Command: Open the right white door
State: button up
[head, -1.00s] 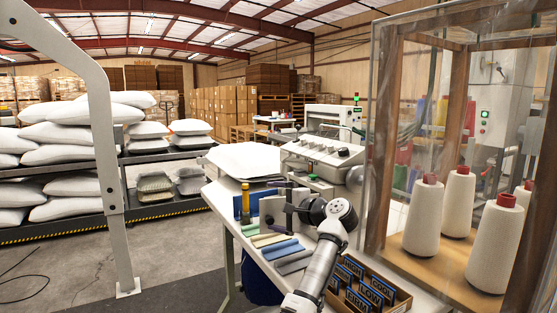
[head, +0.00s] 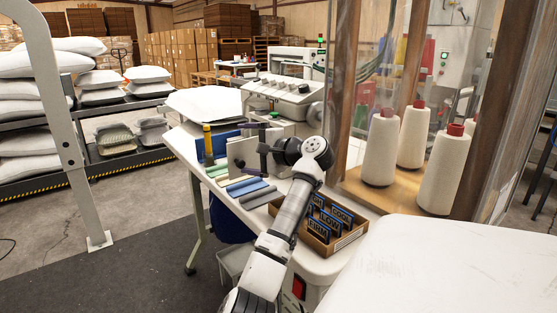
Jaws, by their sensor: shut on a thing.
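No white door can be made out in view. A large white surface (head: 455,270) fills the lower right corner, close to me; whether it belongs to a cabinet with doors cannot be told. My gripper (head: 264,148) is at the end of my outstretched arm, above the white worktable, far left of that surface. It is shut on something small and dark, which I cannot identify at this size. A pale upright panel (head: 242,156) stands just left of the gripper; whether they touch is unclear.
The white worktable (head: 340,262) carries folded cloths (head: 247,188) and a cardboard tray (head: 318,244) of labelled cards. A wood-framed clear case with thread cones (head: 380,148) stands right. A grey post (head: 75,180) rises at left. Dark floor mat (head: 130,270) is clear.

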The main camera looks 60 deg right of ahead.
jog(key=shift+s+a+r, duration=0.15)
jog(key=shift+s+r, duration=0.1)
jog(key=shift+s, duration=0.6)
jog(key=shift+s+a+r, duration=0.1)
jog(key=shift+s+r, duration=0.15)
jog(key=shift+s, duration=0.55)
jog(key=shift+s+a+r, duration=0.15)
jog(key=shift+s+r, duration=0.1)
jog(key=shift+s, duration=0.6)
jog(key=shift+c, duration=0.3)
jog(key=shift+s+a+r, duration=0.1)
jog(key=shift+s+a, duration=0.05)
jog(key=shift+s, duration=0.15)
jog(key=c, duration=0.7)
jog(key=shift+s+a+f, duration=0.1)
jog(key=shift+s+a, duration=0.15)
jog(key=shift+s, duration=0.75)
jog(key=shift+s+a+f, duration=0.1)
jog(key=shift+s+a, duration=0.15)
jog(key=shift+s, duration=0.75)
jog(key=shift+s+a+f, duration=0.1)
jog(key=shift+s+a, duration=0.15)
jog(key=shift+s, duration=0.75)
jog(key=shift+c, duration=0.2)
jog(key=shift+c, duration=0.3)
